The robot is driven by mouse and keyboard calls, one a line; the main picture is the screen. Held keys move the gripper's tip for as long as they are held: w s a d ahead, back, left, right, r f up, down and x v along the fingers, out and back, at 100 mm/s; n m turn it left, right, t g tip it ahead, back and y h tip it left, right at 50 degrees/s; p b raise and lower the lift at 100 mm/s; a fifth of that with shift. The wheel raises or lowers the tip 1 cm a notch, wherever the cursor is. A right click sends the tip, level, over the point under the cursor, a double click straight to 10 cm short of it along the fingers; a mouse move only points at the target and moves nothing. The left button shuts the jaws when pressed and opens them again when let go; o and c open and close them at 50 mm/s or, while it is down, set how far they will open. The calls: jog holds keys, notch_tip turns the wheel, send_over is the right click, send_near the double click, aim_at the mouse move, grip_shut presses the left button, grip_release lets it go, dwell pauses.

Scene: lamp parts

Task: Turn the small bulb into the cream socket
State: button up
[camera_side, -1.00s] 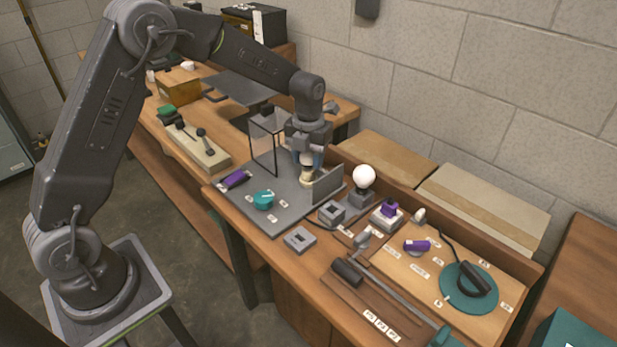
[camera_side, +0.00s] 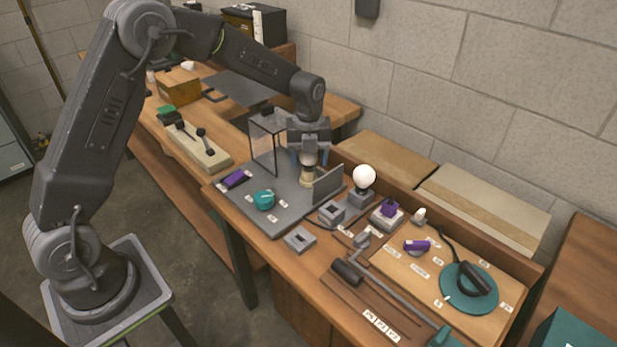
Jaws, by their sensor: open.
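The cream socket (camera_side: 306,181) stands upright on the grey plate, directly under my gripper. My gripper (camera_side: 308,160) points straight down with its fingers open on either side of the small bulb (camera_side: 309,159). The bulb is pale and sits upright at the top of the socket. The fingers hide part of it, and I cannot tell how deep it sits in the socket.
A grey upright panel (camera_side: 328,184) stands close to the right of the socket. A round white bulb (camera_side: 364,176) stands in a holder at right.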

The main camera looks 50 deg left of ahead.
jog(key=n, duration=0.6)
jog(key=shift+n, duration=0.3)
jog(key=n, duration=0.6)
jog(key=shift+n, duration=0.3)
jog(key=n, duration=0.3)
jog(key=shift+n, duration=0.4)
jog(key=n, duration=0.4)
jog(key=shift+n, duration=0.4)
jog(key=c, duration=0.7)
jog(key=shift+o, duration=0.2)
jog(key=m, duration=0.6)
jog(key=shift+m, duration=0.5)
